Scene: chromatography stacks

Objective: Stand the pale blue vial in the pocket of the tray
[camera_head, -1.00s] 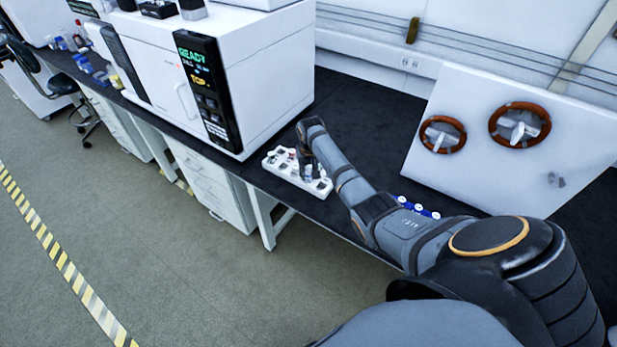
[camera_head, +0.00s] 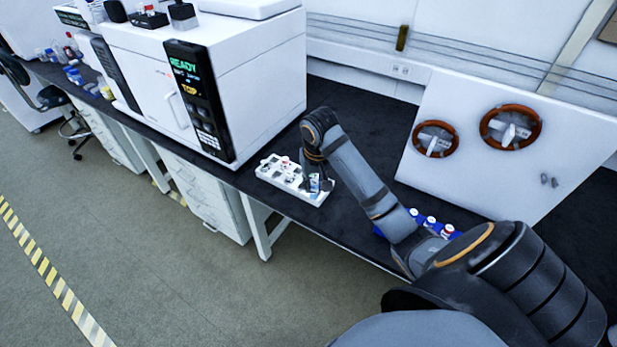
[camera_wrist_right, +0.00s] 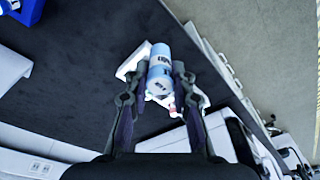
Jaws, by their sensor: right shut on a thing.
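The pale blue vial (camera_wrist_right: 159,72) is between the two fingers of my right gripper (camera_wrist_right: 157,78) in the right wrist view. My right gripper is shut on it. In the head view, my right gripper (camera_head: 313,181) is at the right end of the white tray (camera_head: 268,176). The tray also shows behind the vial in the wrist view (camera_wrist_right: 127,66). The pocket under the vial is hidden, and I cannot tell whether the vial touches the tray. My left gripper is not in view.
A white instrument (camera_head: 250,85) with a lit panel stands left of the tray. A blue rack (camera_head: 381,232) with several capped vials is partly behind my right arm. A white panel (camera_head: 460,185) with two brown rings stands at right. Dark bench top is clear behind the tray.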

